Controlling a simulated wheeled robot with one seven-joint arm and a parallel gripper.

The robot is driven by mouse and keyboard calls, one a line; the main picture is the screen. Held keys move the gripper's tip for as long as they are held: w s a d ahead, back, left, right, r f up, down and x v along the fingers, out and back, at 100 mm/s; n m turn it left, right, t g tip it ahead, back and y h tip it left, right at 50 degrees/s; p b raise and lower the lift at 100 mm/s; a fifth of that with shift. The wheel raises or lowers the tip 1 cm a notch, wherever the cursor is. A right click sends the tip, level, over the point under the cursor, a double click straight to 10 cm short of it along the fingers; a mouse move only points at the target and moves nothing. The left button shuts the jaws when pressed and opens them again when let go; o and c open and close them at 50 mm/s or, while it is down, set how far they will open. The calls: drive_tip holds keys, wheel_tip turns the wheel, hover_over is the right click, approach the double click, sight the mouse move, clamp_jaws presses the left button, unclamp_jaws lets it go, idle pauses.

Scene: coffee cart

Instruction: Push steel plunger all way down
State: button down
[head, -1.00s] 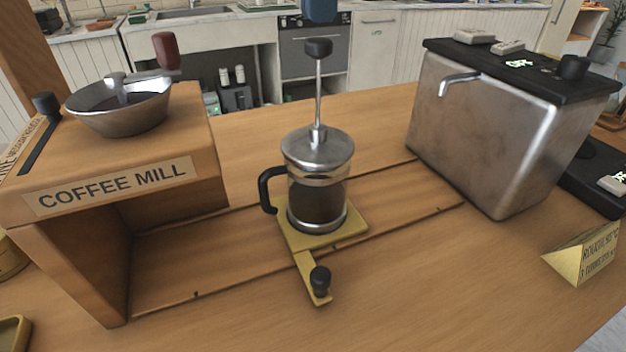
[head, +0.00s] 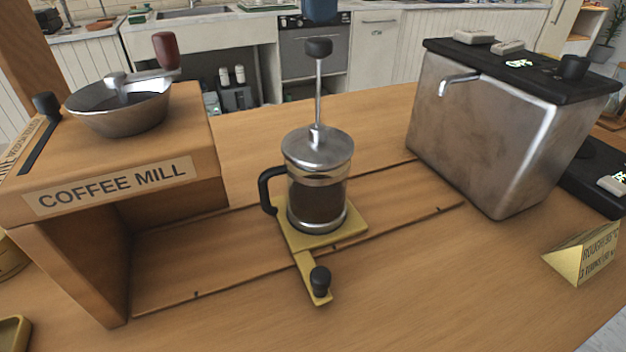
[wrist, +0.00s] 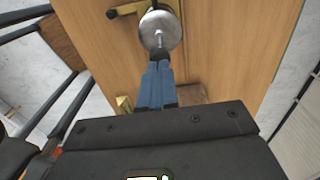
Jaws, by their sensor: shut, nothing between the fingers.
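The glass French press (head: 318,203) stands upright on a yellow sliding plate (head: 352,228) in the middle of the counter, dark contents inside. Its steel plunger rod (head: 319,92) stands high out of the domed lid (head: 318,148), with a black knob (head: 318,47) on top. My gripper (head: 320,17) shows only as blue fingertips at the top edge, above the knob with a visible gap. In the wrist view my blue fingers (wrist: 161,64) are together and empty, pointing toward the steel lid (wrist: 160,32).
A wooden coffee mill (head: 160,170) with a metal bowl and crank stands at left. A steel boiler (head: 490,130) with a spout stands at right. A gold sign (head: 580,255) is at front right. The yellow plate has a black-knobbed handle (head: 320,280) toward the front.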

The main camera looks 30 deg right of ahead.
sight(319, 57)
drive_tip(key=shift+f+b, duration=3.85)
drive_tip(key=shift+f, duration=0.7)
idle(0.5)
drive_tip(key=shift+r, duration=0.1)
drive_tip(key=shift+r+p, duration=2.55)
drive_tip(key=shift+r, duration=1.4)
